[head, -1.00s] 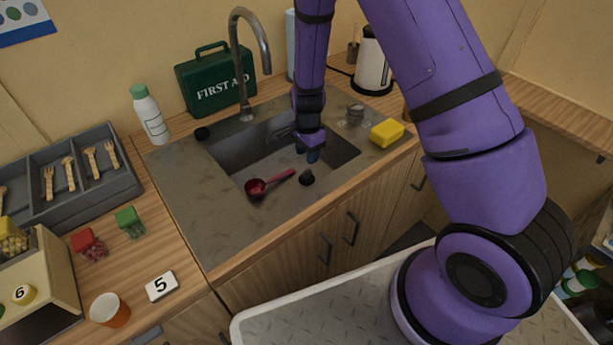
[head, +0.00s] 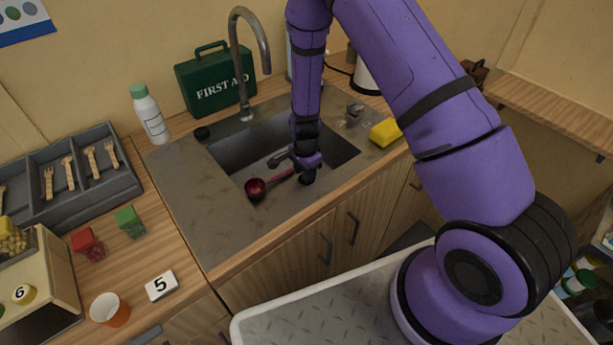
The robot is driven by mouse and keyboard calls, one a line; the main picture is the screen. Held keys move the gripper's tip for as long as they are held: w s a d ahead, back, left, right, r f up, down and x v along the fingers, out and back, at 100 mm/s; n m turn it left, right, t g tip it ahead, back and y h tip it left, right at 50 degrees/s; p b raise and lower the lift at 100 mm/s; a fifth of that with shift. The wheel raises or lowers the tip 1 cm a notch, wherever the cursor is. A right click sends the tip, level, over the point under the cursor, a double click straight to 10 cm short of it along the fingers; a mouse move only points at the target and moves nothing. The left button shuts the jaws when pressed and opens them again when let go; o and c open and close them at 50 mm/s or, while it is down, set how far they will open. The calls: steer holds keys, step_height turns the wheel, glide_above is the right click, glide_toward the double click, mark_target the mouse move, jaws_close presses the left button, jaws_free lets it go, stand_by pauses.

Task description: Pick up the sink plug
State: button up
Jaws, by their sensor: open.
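A small black piece, which looks like the sink plug (head: 306,181), lies on the front rim of the metal sink (head: 232,152). My gripper (head: 307,172) points down right over it, with jaws open. The fingers and the plug overlap in the head view, so their exact gap and any contact cannot be told. A red ladle (head: 256,189) lies just left of the plug, its handle running to the gripper.
A tap (head: 246,112) rises behind the basin, in front of a green first aid box (head: 216,84). A yellow sponge (head: 384,132) lies right of the basin. A white bottle (head: 149,117) stands back left. The steel left of the basin is clear.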

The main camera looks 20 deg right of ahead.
jaws_close()
steer(key=shift+r, duration=0.1)
